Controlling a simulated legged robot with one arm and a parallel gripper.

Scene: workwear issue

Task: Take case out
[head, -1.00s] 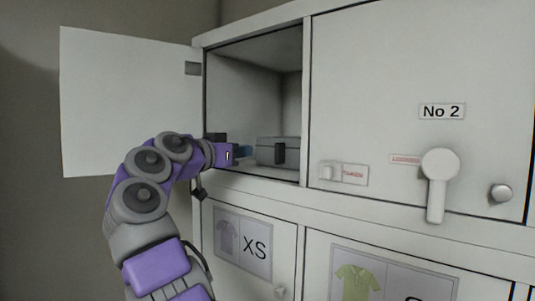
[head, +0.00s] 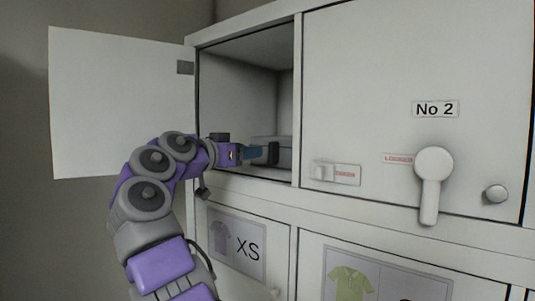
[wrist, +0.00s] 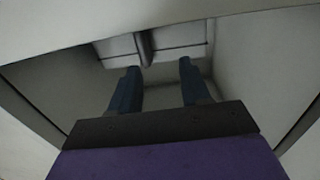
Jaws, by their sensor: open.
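A grey case (head: 285,152) with a dark handle or latch on its front sits on the floor of the open upper-left locker. In the wrist view the case (wrist: 182,40) lies ahead of the fingertips, with its dark upright handle (wrist: 146,47) nearer the left finger. My gripper (head: 256,152) reaches into the locker from the left, close to the handle. In the wrist view my gripper (wrist: 159,68) has its two blue fingers apart, with nothing between them. Contact with the handle cannot be told.
The locker door (head: 120,105) stands swung open to the left. The No 2 door (head: 400,70) at right is shut, with a white lever (head: 431,185) and a round knob (head: 496,194). The XS door (head: 236,240) below is shut. The locker walls are close around my gripper.

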